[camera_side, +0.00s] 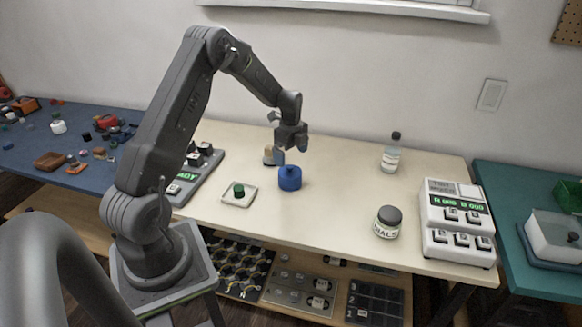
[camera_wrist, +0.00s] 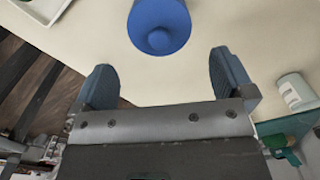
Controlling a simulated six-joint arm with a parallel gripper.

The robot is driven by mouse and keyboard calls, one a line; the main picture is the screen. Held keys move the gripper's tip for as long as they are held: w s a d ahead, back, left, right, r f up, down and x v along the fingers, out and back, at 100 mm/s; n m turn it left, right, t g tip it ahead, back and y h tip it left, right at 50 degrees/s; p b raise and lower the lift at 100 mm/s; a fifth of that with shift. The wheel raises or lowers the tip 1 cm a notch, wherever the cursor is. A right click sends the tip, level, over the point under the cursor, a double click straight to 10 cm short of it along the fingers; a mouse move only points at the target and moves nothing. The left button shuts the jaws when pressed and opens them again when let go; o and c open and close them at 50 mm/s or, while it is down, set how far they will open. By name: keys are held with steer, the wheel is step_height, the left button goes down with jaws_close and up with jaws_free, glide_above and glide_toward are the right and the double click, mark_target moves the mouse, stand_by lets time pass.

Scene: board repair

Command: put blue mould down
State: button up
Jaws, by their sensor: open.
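A white tray (camera_side: 228,202) holding a green piece (camera_side: 239,190) is left of the mould. A jar (camera_side: 387,222), a bottle (camera_side: 391,155) and a white keypad device (camera_side: 455,222) are to the right. Table between them is clear.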

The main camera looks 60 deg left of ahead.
step_height(320, 180, up, 3)
steer(key=shift+r, duration=0.15)
steer(key=s+d+r+n+t, duration=0.1)
steer(key=s+d+r+n, duration=0.2)
steer(key=d+r, duration=0.6)
steer(key=s+d+r+n+t, duration=0.2)
steer(key=s+d+r+n, duration=0.15)
steer(key=d+r, duration=0.55)
steer(key=s+d+r+n+t, duration=0.2)
steer(key=s+d+n, duration=0.5)
steer(key=s+d, duration=0.4)
steer(key=s, duration=0.5)
steer(key=shift+s+d+r+n+t, duration=0.15)
steer(key=shift+s+r+n+t, duration=0.1)
steer(key=shift+r+n+t, duration=0.1)
